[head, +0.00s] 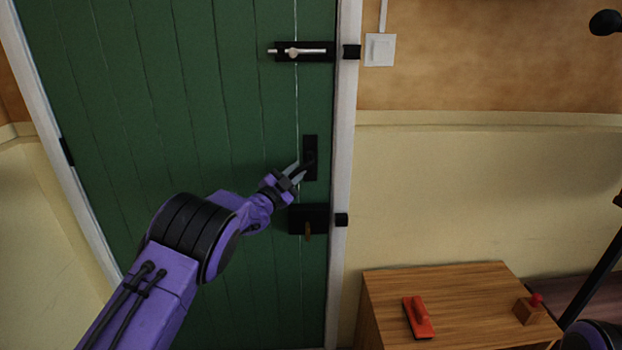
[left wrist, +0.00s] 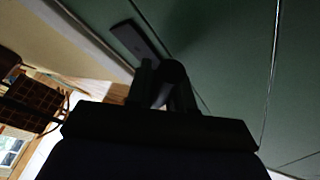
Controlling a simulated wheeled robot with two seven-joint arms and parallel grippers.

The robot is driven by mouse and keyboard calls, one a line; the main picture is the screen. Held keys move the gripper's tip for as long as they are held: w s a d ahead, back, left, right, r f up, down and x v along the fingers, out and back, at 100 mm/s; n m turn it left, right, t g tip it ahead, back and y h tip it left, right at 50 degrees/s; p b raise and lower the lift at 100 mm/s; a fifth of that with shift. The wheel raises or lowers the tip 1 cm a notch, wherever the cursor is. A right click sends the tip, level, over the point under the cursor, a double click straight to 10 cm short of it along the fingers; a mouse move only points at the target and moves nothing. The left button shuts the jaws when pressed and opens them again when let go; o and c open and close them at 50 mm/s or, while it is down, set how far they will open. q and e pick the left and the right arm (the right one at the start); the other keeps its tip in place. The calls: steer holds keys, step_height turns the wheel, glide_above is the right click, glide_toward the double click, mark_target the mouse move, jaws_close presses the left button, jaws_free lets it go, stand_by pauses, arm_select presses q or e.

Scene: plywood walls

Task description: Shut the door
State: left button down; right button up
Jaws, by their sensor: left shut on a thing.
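The green plank door (head: 220,120) fills the left and middle of the head view and stands in its white frame (head: 342,150); I see no clear gap at its right edge. A black handle plate (head: 311,170) is near that edge. My left gripper (head: 301,172) is at this plate, its fingers closed on the dark door handle, which they partly hide. In the left wrist view the fingers (left wrist: 163,85) are around a dark rounded piece, beside the plate (left wrist: 135,42).
A slide bolt (head: 298,51) is high on the door, and a black lock box (head: 308,219) with a key is below the handle. A wooden cabinet (head: 450,285) at the lower right carries a red-orange tool (head: 418,317) and a small block with a red knob (head: 529,309).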

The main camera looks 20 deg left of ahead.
arm_select(q)
steer(key=c, duration=1.1)
jaws_free()
steer(key=b+v, duration=0.2)
steer(key=v, duration=0.8)
steer(key=shift+s+a, duration=0.2)
steer(key=shift+s, duration=0.1)
